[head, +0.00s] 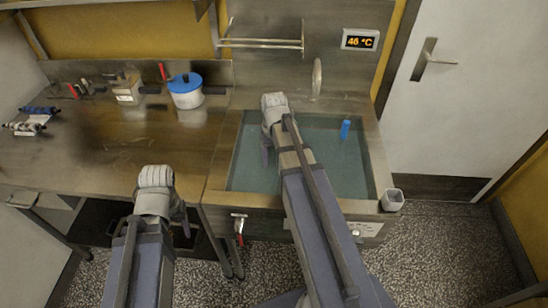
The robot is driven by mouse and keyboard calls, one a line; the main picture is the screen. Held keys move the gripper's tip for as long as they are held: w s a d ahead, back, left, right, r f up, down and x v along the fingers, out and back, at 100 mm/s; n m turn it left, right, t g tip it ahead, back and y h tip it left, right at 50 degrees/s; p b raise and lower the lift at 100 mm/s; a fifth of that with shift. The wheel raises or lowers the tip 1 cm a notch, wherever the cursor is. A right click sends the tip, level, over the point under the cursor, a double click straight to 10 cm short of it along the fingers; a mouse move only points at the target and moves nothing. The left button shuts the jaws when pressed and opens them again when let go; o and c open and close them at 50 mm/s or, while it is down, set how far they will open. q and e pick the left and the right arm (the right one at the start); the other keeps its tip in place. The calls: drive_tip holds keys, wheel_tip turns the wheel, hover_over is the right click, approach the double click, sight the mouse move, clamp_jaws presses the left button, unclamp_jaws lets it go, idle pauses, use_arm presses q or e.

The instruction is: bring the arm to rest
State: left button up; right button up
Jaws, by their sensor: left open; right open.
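My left arm comes up from the bottom left, and its gripper (183,222) points down in front of the counter's front edge. My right arm reaches up over the sink, and its gripper (266,152) hangs over the sink's left side, mostly hidden behind the arm. Both grippers are open, with nothing visible in them. The sink (235,186) holds greenish water. A small blue cylinder (345,129) stands in the water at the sink's back right, apart from both grippers.
A white pot with a blue lid (186,90) stands at the back of the steel counter (95,150). Blue and white rollers (30,121) lie at its far left. A small white cup (393,199) is at the sink's front right corner. The counter's middle is clear.

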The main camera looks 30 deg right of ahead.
use_arm(q)
drive_tip(key=shift+r+p, duration=0.35)
drive_tip(key=shift+r, duration=0.5)
use_arm(e)
drive_tip(key=shift+r, duration=0.85)
